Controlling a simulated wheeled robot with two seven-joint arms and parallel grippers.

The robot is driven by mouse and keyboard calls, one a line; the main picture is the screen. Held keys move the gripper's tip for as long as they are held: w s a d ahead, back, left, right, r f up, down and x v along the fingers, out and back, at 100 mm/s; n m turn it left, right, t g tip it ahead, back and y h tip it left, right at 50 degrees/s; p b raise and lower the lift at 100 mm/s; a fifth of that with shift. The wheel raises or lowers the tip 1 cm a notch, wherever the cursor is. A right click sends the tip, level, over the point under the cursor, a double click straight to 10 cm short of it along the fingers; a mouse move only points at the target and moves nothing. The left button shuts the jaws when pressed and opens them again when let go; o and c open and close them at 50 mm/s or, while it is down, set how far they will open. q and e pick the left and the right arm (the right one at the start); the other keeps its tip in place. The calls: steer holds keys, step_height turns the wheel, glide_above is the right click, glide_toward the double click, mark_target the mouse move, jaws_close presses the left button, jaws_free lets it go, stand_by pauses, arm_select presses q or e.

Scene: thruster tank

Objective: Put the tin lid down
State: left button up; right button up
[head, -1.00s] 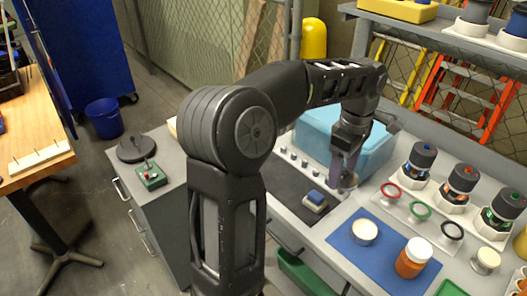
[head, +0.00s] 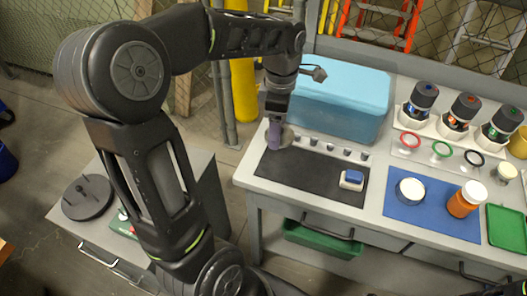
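The tin lid (head: 287,136) is a small, round, greyish disc at the fingertips of my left gripper (head: 277,136). The gripper points down and looks shut on it, though the fingers partly hide it. Lid and gripper are over the back left corner of the dark mat (head: 305,174); I cannot tell whether the lid touches the mat. The open tin (head: 411,190), round with a pale filling, stands on the blue mat (head: 432,214) to the right.
A row of small pegs (head: 330,147) lines the dark mat's back edge, before a blue box (head: 340,100). A blue-and-white block (head: 352,180) lies at the mat's right. An orange jar (head: 465,199) stands right of the tin. The mat's middle is clear.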

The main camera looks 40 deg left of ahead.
arm_select(q)
steer(key=shift+a+n, duration=0.2)
steer(key=shift+n, duration=0.1)
steer(key=shift+w+d, duration=0.2)
steer(key=shift+d, duration=0.1)
steer(key=shift+s+a+f, duration=0.1)
steer(key=shift+a, duration=0.05)
glide_above(276, 159)
steer(key=shift+f+p, duration=0.45)
steer(key=shift+f, duration=2.6)
steer(key=shift+f+p, duration=0.3)
steer(key=shift+f, duration=1.6)
